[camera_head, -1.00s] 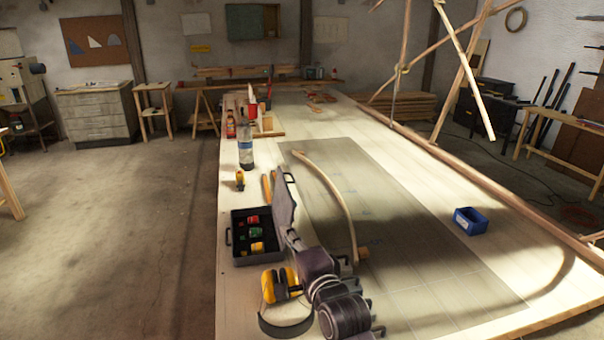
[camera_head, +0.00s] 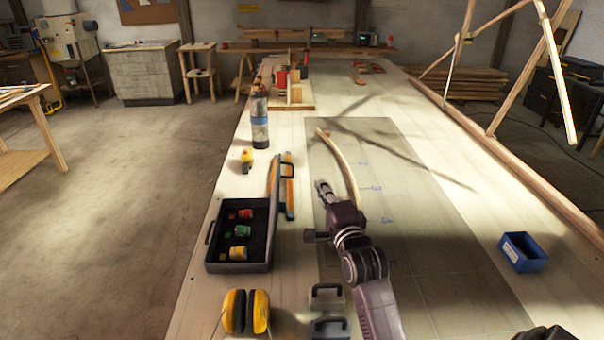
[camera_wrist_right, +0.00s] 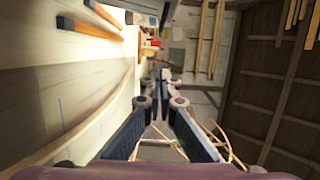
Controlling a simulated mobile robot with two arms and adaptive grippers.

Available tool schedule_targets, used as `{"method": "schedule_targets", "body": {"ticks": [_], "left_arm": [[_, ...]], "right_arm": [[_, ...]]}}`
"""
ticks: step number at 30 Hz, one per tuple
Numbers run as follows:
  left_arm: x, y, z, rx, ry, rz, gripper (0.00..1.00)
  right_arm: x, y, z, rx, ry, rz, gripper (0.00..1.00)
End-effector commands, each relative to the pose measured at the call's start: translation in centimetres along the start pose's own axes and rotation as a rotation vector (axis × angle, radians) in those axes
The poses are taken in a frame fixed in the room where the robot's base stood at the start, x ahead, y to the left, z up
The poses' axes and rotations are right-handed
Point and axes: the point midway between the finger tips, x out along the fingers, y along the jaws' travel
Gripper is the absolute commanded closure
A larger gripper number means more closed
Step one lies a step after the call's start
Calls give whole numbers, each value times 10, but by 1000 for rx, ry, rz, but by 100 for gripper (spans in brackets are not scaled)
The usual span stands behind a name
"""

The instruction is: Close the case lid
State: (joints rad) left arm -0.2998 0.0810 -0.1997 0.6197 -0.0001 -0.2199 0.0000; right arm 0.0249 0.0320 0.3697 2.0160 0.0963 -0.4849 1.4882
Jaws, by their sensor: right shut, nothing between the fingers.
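The case (camera_head: 212,258) is dark and sits open on the left side of the workbench, with small red, green and yellow items in its compartments. Its lid (camera_head: 272,212) seems raised at the right side and nearly edge-on; its exact angle is hard to tell. My right gripper (camera_head: 321,186) is to the right of the case and lid, apart from them. Its fingers point away from me over the bench, shut and empty. It also shows in the right wrist view (camera_wrist_right: 161,78). I see no left gripper.
Yellow earmuffs (camera_head: 234,312) lie in front of the case, with grey handled objects (camera_head: 327,298) beside them. A bent lath (camera_head: 340,165) lies beyond my gripper. Orange-marked tools (camera_head: 289,190) and a bottle (camera_head: 259,120) are behind the case. A blue bin (camera_head: 522,255) stands right.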

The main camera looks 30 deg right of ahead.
Motion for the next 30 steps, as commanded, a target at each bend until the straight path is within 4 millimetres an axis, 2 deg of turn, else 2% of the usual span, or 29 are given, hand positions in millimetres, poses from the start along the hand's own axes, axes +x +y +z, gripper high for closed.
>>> {"method": "schedule_targets", "body": {"ticks": [3, 9, 12, 18, 30], "left_arm": [[-7, 1, -1, 0, 0, 1, 60], [-14, 1, -2, 0, 0, 2, 60], [-21, 1, -2, 0, 0, 2, 60], [-25, 1, -3, 0, 0, 2, 60], [-25, 1, -3, 0, 1, 2, 60]], "right_arm": [[25, -3, 0, -2, 0, -1, 100], [60, -2, -1, -2, 0, 1, 100], [61, -2, 19, 3, -1, 2, 100], [66, -1, 36, 0, 1, 0, 100], [66, 0, 39, -1, 2, 0, 100]]}}
